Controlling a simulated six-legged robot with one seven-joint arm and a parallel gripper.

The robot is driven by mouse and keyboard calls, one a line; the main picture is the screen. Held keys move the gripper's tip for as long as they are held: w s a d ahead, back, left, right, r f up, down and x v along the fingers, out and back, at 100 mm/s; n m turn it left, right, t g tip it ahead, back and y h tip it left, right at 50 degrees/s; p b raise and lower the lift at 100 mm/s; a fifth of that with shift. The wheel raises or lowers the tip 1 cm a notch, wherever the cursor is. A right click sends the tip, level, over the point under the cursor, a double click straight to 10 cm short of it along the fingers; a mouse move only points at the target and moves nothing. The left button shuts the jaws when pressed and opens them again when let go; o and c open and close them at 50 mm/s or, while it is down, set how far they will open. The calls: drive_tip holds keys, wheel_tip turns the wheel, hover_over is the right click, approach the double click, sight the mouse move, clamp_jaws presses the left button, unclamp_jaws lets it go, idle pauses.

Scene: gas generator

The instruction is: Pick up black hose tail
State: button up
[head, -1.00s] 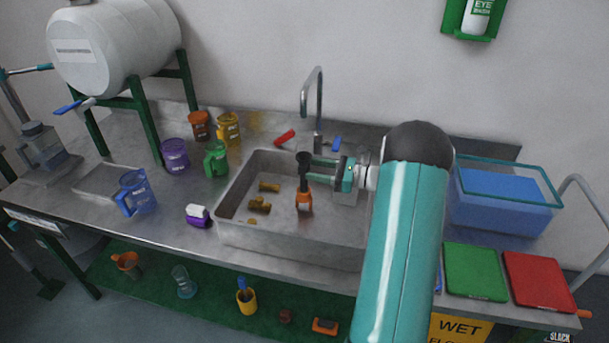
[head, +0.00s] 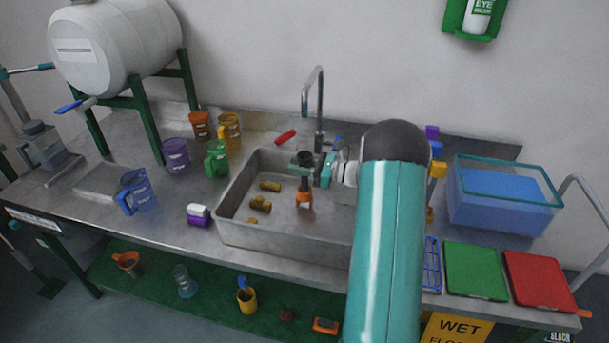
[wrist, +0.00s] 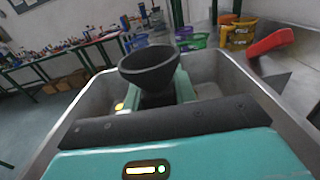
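A black piece with a flared, cup-like top (head: 304,157), likely the hose tail, stands upright in the sink (head: 235,222) above an orange part (head: 304,198). Its wide top shows in the wrist view (wrist: 150,66). My gripper (head: 306,171) reaches in from the right, just below the flared top. In the wrist view, teal fingers (wrist: 155,97) show on both sides of the black neck. The cup hides part of them, so I cannot tell whether they press on it.
Brass fittings (head: 260,203) lie in the sink's left part. The faucet (head: 318,110) rises behind my gripper. Purple (head: 176,157), green (head: 217,160) and blue (head: 138,192) jugs stand left of the sink. A blue-filled tank (head: 503,198) stands right.

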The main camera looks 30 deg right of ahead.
clamp_jaws()
drive_tip(key=shift+r, duration=0.1)
